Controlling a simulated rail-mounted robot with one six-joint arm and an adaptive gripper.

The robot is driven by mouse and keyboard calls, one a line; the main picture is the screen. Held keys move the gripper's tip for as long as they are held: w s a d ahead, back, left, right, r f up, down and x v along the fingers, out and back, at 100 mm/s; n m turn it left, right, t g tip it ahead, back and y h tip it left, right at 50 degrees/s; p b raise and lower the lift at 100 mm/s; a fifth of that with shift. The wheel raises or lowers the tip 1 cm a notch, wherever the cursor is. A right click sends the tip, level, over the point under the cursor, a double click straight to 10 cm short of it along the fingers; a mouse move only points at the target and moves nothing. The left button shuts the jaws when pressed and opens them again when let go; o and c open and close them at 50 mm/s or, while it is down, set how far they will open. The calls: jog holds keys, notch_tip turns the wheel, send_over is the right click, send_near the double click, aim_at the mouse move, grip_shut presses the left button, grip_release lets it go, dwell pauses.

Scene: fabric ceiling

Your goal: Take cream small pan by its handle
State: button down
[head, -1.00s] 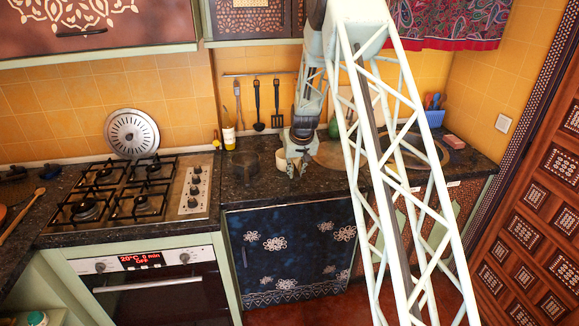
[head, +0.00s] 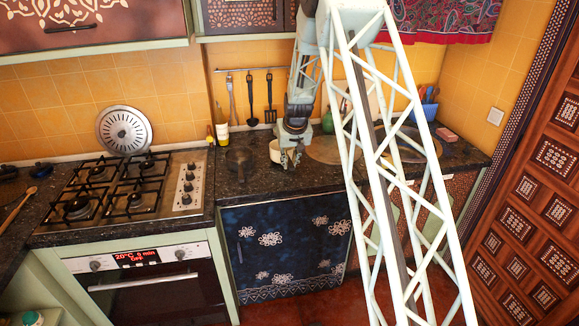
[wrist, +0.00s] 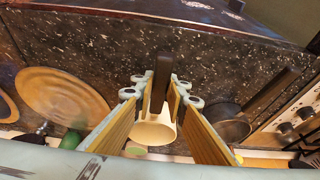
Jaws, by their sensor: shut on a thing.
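The cream small pan (head: 276,152) is at the counter, right of a dark pan, in the head view. In the wrist view its cream body (wrist: 153,133) shows below its dark brown handle (wrist: 160,84). My gripper (head: 291,160) is at the pan's right side. In the wrist view the handle lies between the two fingers of my gripper (wrist: 160,98), and the gripper is shut on it. Whether the pan's base touches the counter is hard to tell. Part of the pan is hidden behind the fingers.
A dark pan (head: 239,162) stands close to the left, its handle (wrist: 272,88) pointing outward. A round wooden board (head: 325,148) lies to the right. A green bottle (head: 327,122) stands behind. The gas stove (head: 120,190) is further left. The counter's front strip is clear.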

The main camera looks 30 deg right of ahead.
jog(key=shift+r, duration=0.75)
jog(key=s+a+b, duration=0.1)
jog(key=s+a, duration=0.1)
jog(key=s, duration=0.5)
jog(key=s+a+r, duration=0.1)
jog(key=s+a, duration=0.1)
jog(key=s, duration=0.6)
jog(key=shift+s+r+b, duration=0.2)
jog(key=shift+r+b, duration=0.05)
jog(key=shift+b, duration=0.15)
jog(key=shift+a, duration=0.1)
jog(key=shift+w, duration=0.1)
